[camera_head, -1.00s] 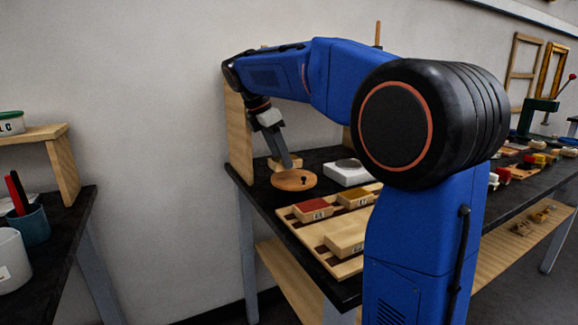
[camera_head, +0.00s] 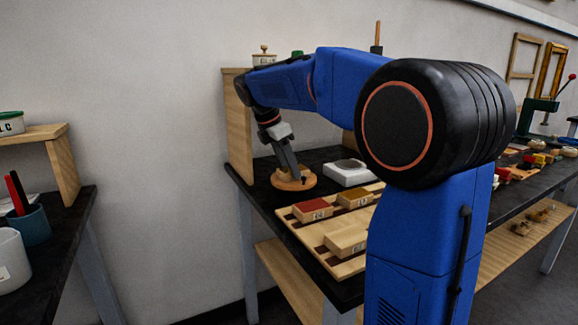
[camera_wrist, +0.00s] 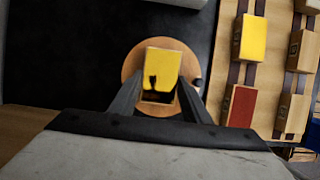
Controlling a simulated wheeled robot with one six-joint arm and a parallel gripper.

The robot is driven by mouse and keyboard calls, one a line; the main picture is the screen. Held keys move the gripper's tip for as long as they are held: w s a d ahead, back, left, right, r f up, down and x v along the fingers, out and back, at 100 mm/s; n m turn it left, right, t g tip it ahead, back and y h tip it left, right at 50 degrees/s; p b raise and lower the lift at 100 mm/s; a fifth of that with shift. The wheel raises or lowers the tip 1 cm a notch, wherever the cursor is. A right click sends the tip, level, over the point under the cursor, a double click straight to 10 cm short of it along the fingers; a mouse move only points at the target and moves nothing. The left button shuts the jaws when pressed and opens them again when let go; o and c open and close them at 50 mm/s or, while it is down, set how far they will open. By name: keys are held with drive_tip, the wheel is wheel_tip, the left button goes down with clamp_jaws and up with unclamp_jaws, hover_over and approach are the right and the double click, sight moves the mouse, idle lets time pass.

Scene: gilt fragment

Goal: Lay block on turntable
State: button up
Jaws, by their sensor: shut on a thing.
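My gripper (camera_head: 295,176) is over the round wooden turntable (camera_head: 278,183) at the back left of the dark bench. In the wrist view my gripper (camera_wrist: 160,95) is shut on a wooden block (camera_wrist: 163,68) with a yellow top and a dark mark. The block lies within the disc of the turntable (camera_wrist: 131,68), whose rim shows around it. The block is at or just above the disc; I cannot tell if it touches. A small dark knob (camera_wrist: 197,83) sits at the turntable's right edge. The fingers hide part of the block.
A slatted wooden tray (camera_head: 313,235) holds a red-topped block (camera_head: 313,210), a yellow-topped block (camera_head: 354,197) and others, right of the turntable. A wooden upright panel (camera_head: 238,130) stands behind left.

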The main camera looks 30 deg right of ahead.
drive_tip(key=o, duration=1.1)
drive_tip(key=shift+c, duration=0.2)
drive_tip(key=v, duration=1.2)
drive_tip(key=shift+a+r, duration=0.1)
